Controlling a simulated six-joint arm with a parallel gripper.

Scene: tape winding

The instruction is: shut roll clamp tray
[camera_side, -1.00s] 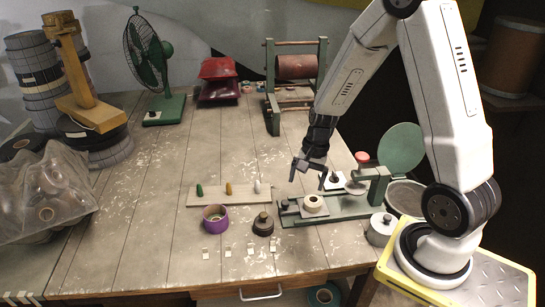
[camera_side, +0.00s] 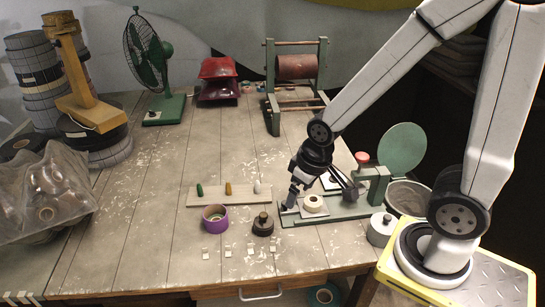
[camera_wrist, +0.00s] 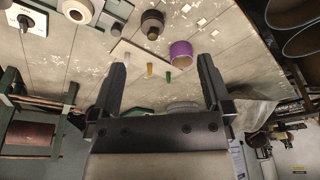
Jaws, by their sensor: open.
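The green clamp device (camera_side: 350,212) stands on the table at right, with a cream roll (camera_side: 313,204) on its base. The roll also shows at the top of the wrist view (camera_wrist: 77,10). A green round plate (camera_side: 402,148) stands raised behind the device's upright. My gripper (camera_side: 322,196) is open, low over the left part of the device, with its fingers to either side of the roll in the picture. In the wrist view my gripper (camera_wrist: 162,66) is empty between its fingers. My gripper and wrist hide part of the device. I cannot make out a separate tray.
A purple ring (camera_side: 215,218), a dark weight (camera_side: 263,225) and a pegged board (camera_side: 215,195) lie left of the device. A white knob box (camera_side: 331,181) is behind. The front-left table is fairly clear.

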